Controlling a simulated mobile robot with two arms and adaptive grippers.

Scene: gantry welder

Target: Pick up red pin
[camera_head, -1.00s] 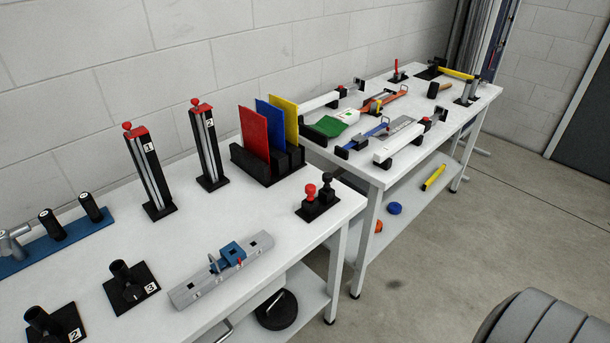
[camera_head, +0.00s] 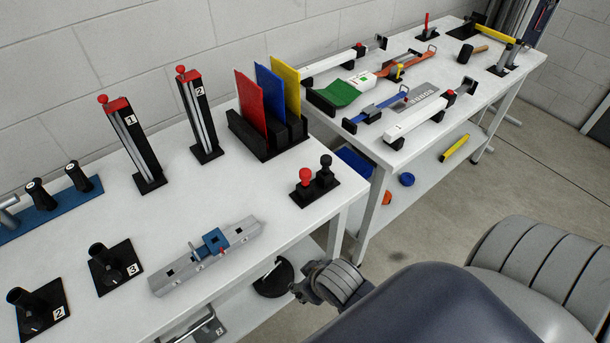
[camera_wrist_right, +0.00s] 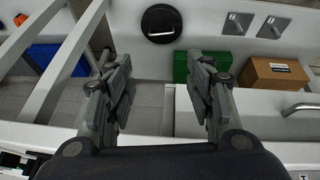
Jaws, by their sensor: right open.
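A red pin (camera_head: 306,178) with a round knob stands upright in a small black base (camera_head: 315,192) on the near table, beside a black pin (camera_head: 326,165) of like shape. My right gripper (camera_head: 305,280) is low beside the table's front edge, below the tabletop and apart from the red pin. In the right wrist view its two fingers (camera_wrist_right: 164,85) are spread with nothing between them, facing the lower shelf. The red pin cannot be made out in that view. My left gripper is out of view.
The near table (camera_head: 215,180) also holds a grey fixture (camera_head: 185,273), tall red-topped posts and coloured plates (camera_head: 250,103). A far table (camera_head: 345,80) carries more tools. Below, the right wrist view shows a round black lid-like thing (camera_wrist_right: 161,30), a green box (camera_wrist_right: 192,65) and a brown box (camera_wrist_right: 273,75).

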